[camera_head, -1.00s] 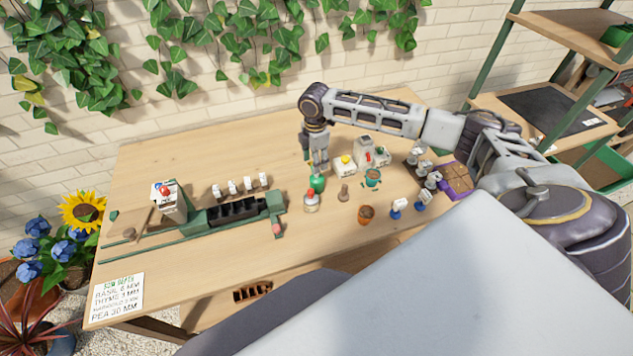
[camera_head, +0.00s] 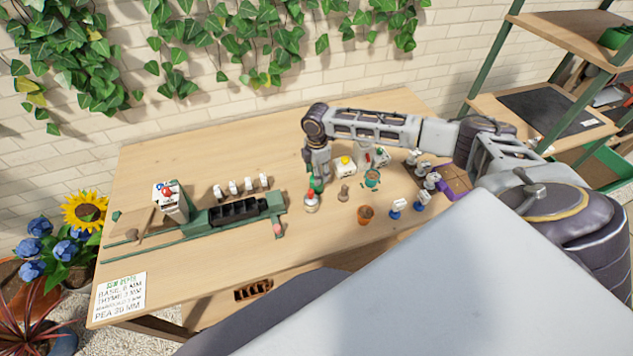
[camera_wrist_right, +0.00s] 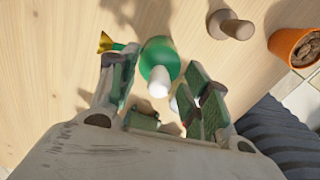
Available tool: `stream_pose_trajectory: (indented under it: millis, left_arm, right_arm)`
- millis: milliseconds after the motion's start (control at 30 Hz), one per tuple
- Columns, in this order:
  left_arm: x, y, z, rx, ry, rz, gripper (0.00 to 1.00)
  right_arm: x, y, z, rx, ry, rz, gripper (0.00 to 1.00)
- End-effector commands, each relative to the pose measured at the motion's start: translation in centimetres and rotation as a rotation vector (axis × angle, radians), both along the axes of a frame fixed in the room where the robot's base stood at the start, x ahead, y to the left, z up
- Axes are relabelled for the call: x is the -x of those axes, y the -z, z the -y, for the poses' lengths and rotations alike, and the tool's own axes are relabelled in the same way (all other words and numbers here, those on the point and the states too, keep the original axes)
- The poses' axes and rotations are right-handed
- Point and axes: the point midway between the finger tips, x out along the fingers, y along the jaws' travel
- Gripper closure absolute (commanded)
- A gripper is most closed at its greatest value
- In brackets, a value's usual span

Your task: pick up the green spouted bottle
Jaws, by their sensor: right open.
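The green spouted bottle (camera_head: 317,186) stands on the table beneath my right gripper (camera_head: 317,174), which partly hides it in the head view. In the right wrist view the bottle (camera_wrist_right: 158,58) has a round green body, a white top and a green spout with a yellow tip pointing left. My right gripper (camera_wrist_right: 164,64) is open there, with one finger on each side of the bottle. I see gaps between the fingers and the body. My left gripper is not in view.
A brown wooden piece (camera_head: 344,193), a terracotta pot (camera_head: 365,214) and a teal pot (camera_head: 372,178) are to the right. A green rack (camera_head: 278,203) lies left. The front table is mostly clear.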

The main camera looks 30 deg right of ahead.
Motion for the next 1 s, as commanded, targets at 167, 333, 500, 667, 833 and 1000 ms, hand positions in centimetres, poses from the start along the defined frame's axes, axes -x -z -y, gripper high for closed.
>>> stream_pose_trajectory:
  millis: [167,333,500,667,833,1000]
  left_arm:
    - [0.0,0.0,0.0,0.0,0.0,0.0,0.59]
    - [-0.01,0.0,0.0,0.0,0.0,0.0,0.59]
    - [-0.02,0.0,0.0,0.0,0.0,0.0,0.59]
    - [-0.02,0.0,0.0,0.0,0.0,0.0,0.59]
    - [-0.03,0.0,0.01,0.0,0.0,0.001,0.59]
    - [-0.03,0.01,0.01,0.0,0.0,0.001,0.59]
  right_arm:
    - [-0.03,0.19,-0.02,0.0,0.0,0.001,0.52]
    - [-0.03,0.18,-0.03,0.0,-0.001,0.001,0.52]
    - [-0.03,0.16,-0.03,0.0,-0.001,0.001,0.55]
    - [-0.03,0.15,-0.03,0.0,-0.001,0.001,0.75]
    - [-0.03,0.16,-0.04,0.0,-0.001,0.001,0.97]
    - [0.01,0.22,-0.04,0.0,-0.001,0.0,1.0]
